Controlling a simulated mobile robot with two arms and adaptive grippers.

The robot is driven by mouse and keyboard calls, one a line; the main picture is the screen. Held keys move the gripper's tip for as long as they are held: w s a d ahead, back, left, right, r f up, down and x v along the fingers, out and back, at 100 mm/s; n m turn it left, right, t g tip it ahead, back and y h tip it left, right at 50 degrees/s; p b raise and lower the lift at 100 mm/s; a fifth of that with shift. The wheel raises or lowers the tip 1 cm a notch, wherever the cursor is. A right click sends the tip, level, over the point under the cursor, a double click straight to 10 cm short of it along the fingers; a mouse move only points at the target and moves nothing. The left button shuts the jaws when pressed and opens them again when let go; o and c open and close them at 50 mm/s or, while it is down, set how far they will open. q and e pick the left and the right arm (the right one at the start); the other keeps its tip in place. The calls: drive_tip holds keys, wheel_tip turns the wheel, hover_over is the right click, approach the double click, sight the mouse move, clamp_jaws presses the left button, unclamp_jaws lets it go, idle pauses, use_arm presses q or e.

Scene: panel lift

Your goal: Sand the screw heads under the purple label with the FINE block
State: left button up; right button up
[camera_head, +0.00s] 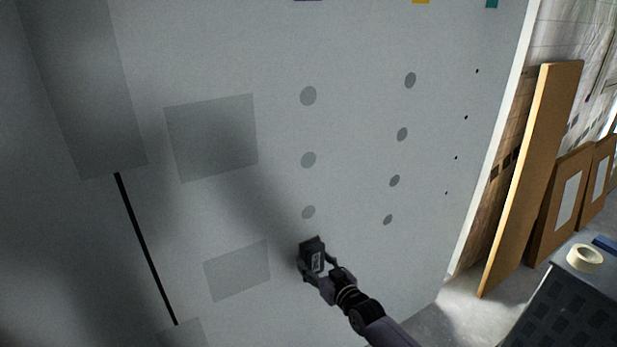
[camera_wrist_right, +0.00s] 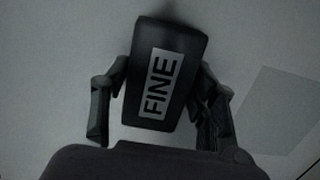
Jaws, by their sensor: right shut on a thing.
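The purple label (camera_head: 308,1) is cut off at the top edge of the head view. Below it a column of grey round spots (camera_head: 308,96) runs down the pale wall panel (camera_head: 350,40). My right gripper (camera_head: 316,266) is shut on a dark block (camera_head: 311,245) at the wall, just below the lowest spot of that column. In the right wrist view the block (camera_wrist_right: 165,75) shows a white label reading FINE between the two fingers. I cannot tell whether the block touches the wall. My left gripper is not in view.
Another column of grey spots (camera_head: 402,134) and a column of small black dots (camera_head: 466,117) lie to the right. Yellow (camera_head: 420,1) and teal (camera_head: 491,3) labels sit above. A workbench (camera_head: 560,310) with a tape roll (camera_head: 584,257) stands lower right, near leaning boards (camera_head: 533,170).

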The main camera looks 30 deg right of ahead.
sight(308, 176)
drive_tip(key=shift+w+r+p, duration=0.15)
drive_tip(key=shift+r+p, duration=3.05)
drive_tip(key=shift+r, duration=0.9)
drive_tip(key=r+p, duration=1.1)
drive_tip(key=shift+s+r+p, duration=0.2)
drive_tip(key=shift+r+p, duration=0.1)
wheel_tip(308, 176, up, 6)
drive_tip(key=p, duration=0.5)
drive_tip(key=shift+w, duration=0.1)
drive_tip(key=shift+r+p, duration=0.75)
drive_tip(key=shift+r, duration=11.35)
drive_tip(key=shift+f+b, duration=7.2)
drive_tip(key=shift+f, duration=4.75)
